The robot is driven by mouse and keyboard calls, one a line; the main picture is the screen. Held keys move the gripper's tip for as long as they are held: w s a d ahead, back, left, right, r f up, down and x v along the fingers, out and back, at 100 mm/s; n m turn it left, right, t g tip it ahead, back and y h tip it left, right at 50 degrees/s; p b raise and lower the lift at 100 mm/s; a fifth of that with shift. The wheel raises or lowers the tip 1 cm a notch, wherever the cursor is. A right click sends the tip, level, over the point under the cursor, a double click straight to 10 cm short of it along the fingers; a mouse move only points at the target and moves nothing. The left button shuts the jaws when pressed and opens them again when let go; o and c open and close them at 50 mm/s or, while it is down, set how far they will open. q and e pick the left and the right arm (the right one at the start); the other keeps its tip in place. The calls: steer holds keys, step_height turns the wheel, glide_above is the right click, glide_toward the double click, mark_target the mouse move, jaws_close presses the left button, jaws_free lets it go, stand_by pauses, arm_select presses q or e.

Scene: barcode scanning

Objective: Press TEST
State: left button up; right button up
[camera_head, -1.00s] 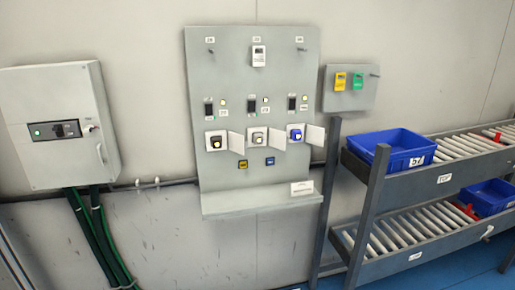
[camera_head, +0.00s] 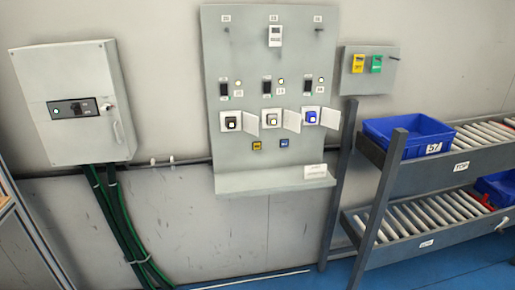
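A grey wall panel (camera_head: 237,160) hangs in the middle of the view. Near its bottom are a small yellow square button or plate (camera_head: 257,146) and a blue one (camera_head: 284,142). Their lettering is too small to read, so I cannot tell which part is marked TEST. Above them are three small compartments with doors swung open, holding a black device (camera_head: 231,124), a grey device (camera_head: 271,118) and a blue device (camera_head: 311,117). Small dark screens with round lights sit above these. Neither of my grippers is in view.
A grey electrical box (camera_head: 85,75) with green cables (camera_head: 119,220) is at left. A small plate (camera_head: 385,82) with yellow and green tags is at right. A roller rack (camera_head: 425,180) with blue bins (camera_head: 405,136) stands at right. A ledge (camera_head: 250,183) juts below the panel.

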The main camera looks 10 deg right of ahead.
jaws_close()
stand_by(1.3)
